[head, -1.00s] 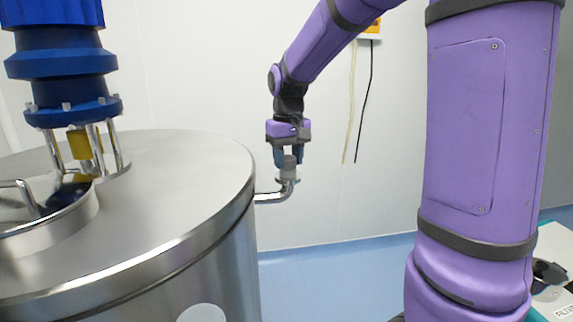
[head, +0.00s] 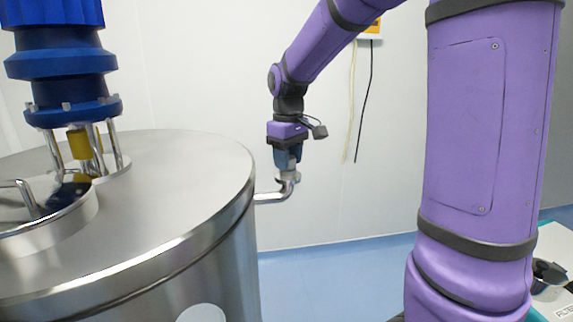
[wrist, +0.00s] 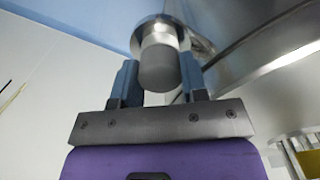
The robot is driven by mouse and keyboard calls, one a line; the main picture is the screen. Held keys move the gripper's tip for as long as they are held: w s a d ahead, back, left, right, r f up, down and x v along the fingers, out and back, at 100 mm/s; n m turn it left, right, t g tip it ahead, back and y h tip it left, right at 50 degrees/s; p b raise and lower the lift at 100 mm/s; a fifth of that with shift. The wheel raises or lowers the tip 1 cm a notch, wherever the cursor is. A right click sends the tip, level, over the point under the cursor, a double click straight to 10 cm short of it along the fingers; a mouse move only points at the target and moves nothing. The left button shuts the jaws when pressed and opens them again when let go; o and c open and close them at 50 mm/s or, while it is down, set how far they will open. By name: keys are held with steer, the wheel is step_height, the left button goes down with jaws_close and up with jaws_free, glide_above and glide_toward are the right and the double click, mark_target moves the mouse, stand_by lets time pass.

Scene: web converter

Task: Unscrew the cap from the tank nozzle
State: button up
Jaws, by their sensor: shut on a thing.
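The steel tank (head: 190,180) stands at the left in the head view. Its nozzle (head: 284,191) is a bent pipe leaving the tank's side and turning upward to a round flange. My gripper (head: 287,160) points down over the nozzle's upturned end. In the wrist view, the grey cylindrical cap (wrist: 158,68) lies between the two blue fingers of my gripper (wrist: 158,62), which is shut on it. The cap is in line with the nozzle's flange (wrist: 145,30); I cannot tell whether its thread is still engaged. In the head view a finger mostly hides the cap.
A blue motor unit (head: 62,60) stands on the tank lid beside an open hatch with a steel rim. A cream hose and a black cable (head: 364,100) hang on the back wall. A bench with a dark container (head: 548,274) is at the lower right. Blue floor is clear.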

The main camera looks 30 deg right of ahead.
steer(key=n, duration=0.4)
stand_by(0.5)
steer(key=n, duration=0.4)
steer(key=o, duration=1)
